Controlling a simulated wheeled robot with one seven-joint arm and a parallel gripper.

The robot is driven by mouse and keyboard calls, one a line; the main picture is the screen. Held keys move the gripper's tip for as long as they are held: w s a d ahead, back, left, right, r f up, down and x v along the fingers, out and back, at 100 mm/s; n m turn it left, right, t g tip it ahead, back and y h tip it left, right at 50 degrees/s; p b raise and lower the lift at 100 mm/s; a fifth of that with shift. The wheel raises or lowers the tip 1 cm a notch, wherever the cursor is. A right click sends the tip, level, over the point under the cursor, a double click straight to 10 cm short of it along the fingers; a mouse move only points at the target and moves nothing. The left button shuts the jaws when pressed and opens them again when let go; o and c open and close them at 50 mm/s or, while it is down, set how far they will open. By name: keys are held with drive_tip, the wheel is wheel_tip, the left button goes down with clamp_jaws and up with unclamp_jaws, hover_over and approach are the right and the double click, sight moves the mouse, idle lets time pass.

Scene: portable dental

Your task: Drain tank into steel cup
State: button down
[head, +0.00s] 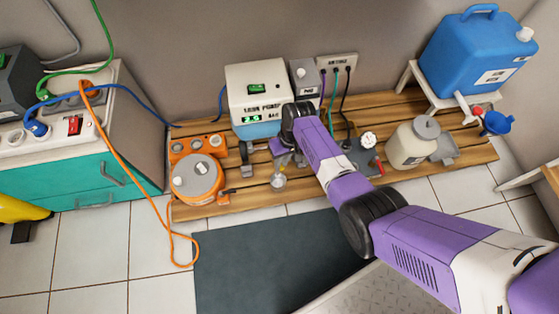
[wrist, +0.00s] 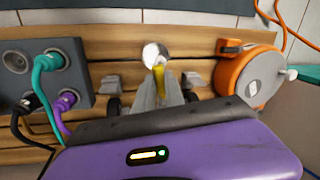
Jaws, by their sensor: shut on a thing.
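A white unit (head: 258,85) with a green switch, a lit green display and a light-blue lower part stands on the wooden slats; it may be the tank. My gripper (head: 281,160) is low at its front. In the wrist view its grey fingers (wrist: 158,93) are closed around a small yellow piece (wrist: 158,76), which looks like a drain lever. A small shiny round cup (head: 278,182) is on the slats just in front of the fingers, and also shows in the wrist view (wrist: 154,53). The cup's contents cannot be made out.
An orange reel (head: 196,177) stands left of the unit, its cable running to the floor. A socket box (head: 337,68) with plugged cables, a cream jar (head: 410,145) and a blue canister (head: 478,55) are to the right. A dark mat (head: 270,262) lies in front.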

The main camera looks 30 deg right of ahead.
drive_tip(key=shift+w+d+n+g+h+b, duration=0.3)
drive_tip(key=shift+w+d+n+b, duration=0.45)
drive_tip(key=shift+n, duration=1.8)
drive_tip(key=shift+w+d+n+g+h+b, duration=0.25)
drive_tip(key=shift+w+d+n+g+b, duration=0.5)
drive_tip(key=shift+n, duration=1.75)
drive_tip(key=shift+w+d+n+g+h+b, duration=0.1)
drive_tip(key=shift+w+d+n+h+b, duration=0.25)
drive_tip(key=shift+n+b, duration=1.45)
drive_tip(key=shift+d+n+p, duration=0.15)
drive_tip(key=shift+n+p, duration=0.55)
drive_tip(key=shift+n, duration=0.15)
drive_tip(key=c, duration=1.4)
unclamp_jaws()
drive_tip(key=shift+r, duration=0.1)
wheel_tip(320, 180, up, 8)
drive_tip(key=w+p, duration=0.1)
drive_tip(key=p, duration=0.3)
drive_tip(key=shift+w+d+f, duration=0.15)
drive_tip(key=shift+d+f, duration=0.05)
drive_tip(key=shift+f, duration=0.05)
